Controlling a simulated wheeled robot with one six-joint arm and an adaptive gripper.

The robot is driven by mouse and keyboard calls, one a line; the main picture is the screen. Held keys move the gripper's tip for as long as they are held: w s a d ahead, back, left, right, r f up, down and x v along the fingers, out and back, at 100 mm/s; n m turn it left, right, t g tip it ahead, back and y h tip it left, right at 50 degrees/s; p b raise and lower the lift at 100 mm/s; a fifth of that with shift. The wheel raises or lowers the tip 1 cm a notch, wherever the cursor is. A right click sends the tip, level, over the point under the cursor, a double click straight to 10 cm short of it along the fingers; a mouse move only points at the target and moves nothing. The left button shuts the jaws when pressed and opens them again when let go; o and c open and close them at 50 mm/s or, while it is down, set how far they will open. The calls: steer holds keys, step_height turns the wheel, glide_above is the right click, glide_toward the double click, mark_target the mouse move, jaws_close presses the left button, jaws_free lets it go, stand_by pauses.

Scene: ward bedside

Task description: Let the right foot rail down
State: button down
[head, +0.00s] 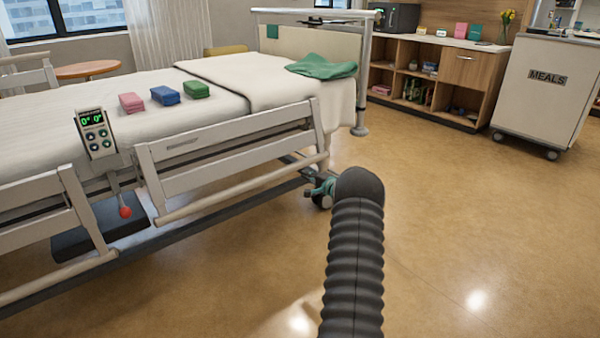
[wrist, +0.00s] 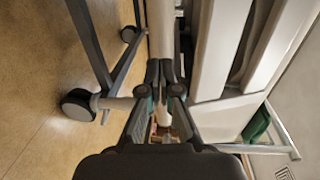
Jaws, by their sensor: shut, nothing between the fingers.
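The bed has two white side rails on its near side in the head view. One (head: 230,161) is raised beside the green cloth end, and the other (head: 45,223) is at the left, cut off by the frame. Between them a red knob (head: 125,212) hangs on a short stem below the mattress. My gripper (wrist: 165,80) is shut and empty in the wrist view, its tips close together near a pale rail bar (wrist: 160,28). I cannot tell whether they touch. In the head view my dark wrist mostly hides the gripper, which is near the raised rail's right end.
A control panel (head: 96,132) stands between the rails. A green cloth (head: 322,67) and several coloured packs lie on the bed. A caster (wrist: 77,105) and dark frame bars are near my gripper. A meals cart (head: 545,90) stands at right; floor between is clear.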

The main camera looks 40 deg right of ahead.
mark_target(295, 169)
steer(key=shift+w+f, duration=0.15)
steer(key=shift+w, duration=0.95)
steer(key=shift+w+f, duration=0.1)
steer(key=shift+w, duration=0.95)
steer(key=shift+a, duration=0.1)
